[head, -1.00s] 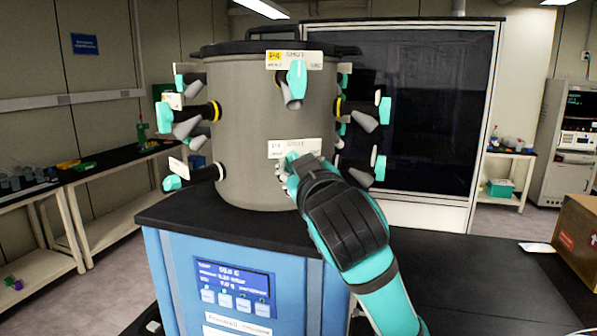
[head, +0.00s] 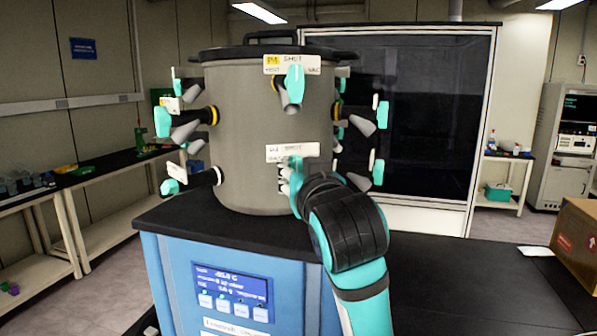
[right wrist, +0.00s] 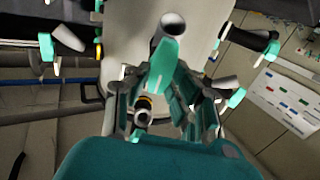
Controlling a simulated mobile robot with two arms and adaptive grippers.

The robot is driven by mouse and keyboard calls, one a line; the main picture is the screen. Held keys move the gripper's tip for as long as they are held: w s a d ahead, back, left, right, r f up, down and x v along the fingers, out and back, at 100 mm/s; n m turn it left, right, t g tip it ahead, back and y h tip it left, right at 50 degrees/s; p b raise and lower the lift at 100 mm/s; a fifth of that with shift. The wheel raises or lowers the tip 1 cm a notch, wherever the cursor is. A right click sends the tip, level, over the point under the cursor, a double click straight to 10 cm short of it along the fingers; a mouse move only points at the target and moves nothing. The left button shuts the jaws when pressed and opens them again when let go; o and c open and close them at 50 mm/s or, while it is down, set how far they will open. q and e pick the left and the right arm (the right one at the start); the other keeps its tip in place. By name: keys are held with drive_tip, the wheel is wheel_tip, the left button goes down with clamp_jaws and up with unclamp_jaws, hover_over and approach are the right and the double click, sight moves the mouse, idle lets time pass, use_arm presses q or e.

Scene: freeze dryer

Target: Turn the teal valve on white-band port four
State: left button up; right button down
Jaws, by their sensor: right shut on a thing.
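The grey drum (head: 235,135) carries several ports with teal valve handles. The lower front port has an all-white label (head: 292,152), its text too blurred to read surely. My right gripper (head: 290,178) is at this port, just under the label, and is shut on its teal valve handle (head: 296,168). The gripper and wrist hide most of that port. In the right wrist view a teal handle (right wrist: 165,66) with a grey stem shows between my gripper's fingers (right wrist: 163,112). My left gripper is not in view.
Directly above is a front port with a yellow-marked label and an upright teal handle (head: 295,83). More teal-handled ports stick out at the drum's left (head: 163,120) and right (head: 382,115). A cardboard box (head: 577,245) stands at the right on the dark bench.

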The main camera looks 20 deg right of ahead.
drive_tip(key=c, duration=1.2)
unclamp_jaws()
drive_tip(key=s, duration=0.7)
drive_tip(key=shift+s+a, duration=0.25)
drive_tip(key=shift+f, duration=0.1)
